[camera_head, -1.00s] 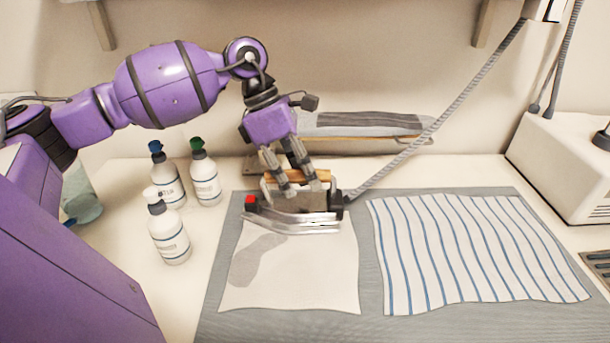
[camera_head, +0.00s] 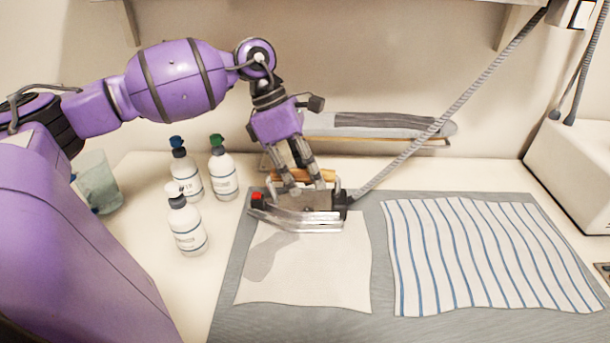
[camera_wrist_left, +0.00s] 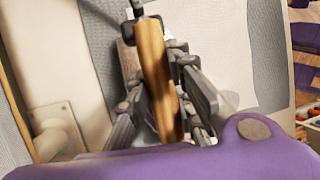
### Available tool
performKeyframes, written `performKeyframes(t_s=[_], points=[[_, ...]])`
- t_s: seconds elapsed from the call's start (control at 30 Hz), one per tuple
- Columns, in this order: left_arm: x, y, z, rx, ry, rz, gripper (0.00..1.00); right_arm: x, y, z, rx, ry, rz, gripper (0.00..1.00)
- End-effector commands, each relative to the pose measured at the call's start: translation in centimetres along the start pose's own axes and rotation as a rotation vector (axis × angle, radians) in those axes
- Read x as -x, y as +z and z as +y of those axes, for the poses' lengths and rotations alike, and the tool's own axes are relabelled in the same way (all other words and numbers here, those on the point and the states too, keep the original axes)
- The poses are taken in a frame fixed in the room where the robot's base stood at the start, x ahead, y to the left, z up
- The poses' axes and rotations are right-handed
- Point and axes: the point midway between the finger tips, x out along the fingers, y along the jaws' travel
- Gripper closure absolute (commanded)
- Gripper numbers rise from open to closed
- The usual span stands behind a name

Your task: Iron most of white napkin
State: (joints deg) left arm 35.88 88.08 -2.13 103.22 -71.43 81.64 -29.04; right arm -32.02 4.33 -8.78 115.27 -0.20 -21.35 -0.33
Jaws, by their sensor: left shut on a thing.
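The white napkin (camera_head: 320,270) lies on the grey mat, with a grey patch (camera_head: 268,258) on its left part. The iron (camera_head: 300,215) sits over the napkin's far edge, its metal plate low against the cloth; whether it touches cannot be told. My left gripper (camera_head: 303,184) is shut on the iron's wooden handle, which also shows between the fingers in the left wrist view (camera_wrist_left: 153,75). The iron covers the far part of the napkin. My right gripper is not in view.
A blue-striped cloth (camera_head: 485,255) lies right of the napkin on the grey mat (camera_head: 290,325). Several white bottles (camera_head: 187,228) stand left of the mat. A grey hose (camera_head: 455,105) runs from the iron up to the right. A sleeve board (camera_head: 385,124) is behind.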

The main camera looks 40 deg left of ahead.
Motion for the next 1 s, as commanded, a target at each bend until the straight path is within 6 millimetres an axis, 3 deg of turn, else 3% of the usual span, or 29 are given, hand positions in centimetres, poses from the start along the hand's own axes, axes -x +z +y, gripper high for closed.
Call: performKeyframes(t_s=[1.0], points=[[-0.6,-0.1,-3.9,-0.002,-0.001,-0.001,1.0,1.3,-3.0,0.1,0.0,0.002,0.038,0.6]])
